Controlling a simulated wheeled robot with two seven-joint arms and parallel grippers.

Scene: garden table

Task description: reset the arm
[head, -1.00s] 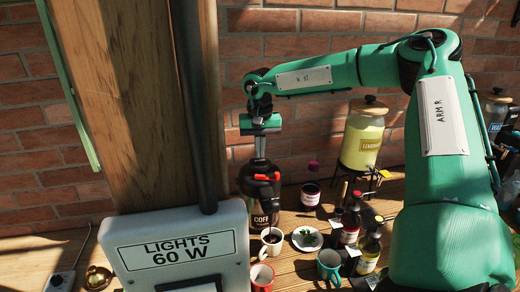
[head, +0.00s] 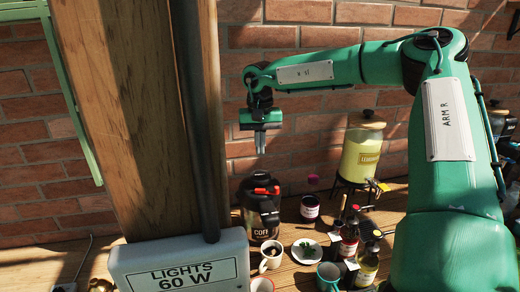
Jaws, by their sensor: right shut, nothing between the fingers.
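My right arm comes in from the right and reaches across the upper part of the head view. My right gripper (head: 260,142) hangs from it, pointing down, shut and empty. It is above the coffee pot (head: 262,210), apart from it. The coffee pot is dark with red on top and stands on the table behind a mug of dark coffee (head: 270,256). My left gripper is not in view.
A wooden post and a "LIGHTS 60 W" box (head: 182,270) block the left. A lemonade dispenser (head: 361,152), a dark jar (head: 310,208), a small white plate (head: 306,251), bottles (head: 348,240) and a teal mug (head: 328,276) crowd the table. A brick wall (head: 290,60) stands behind.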

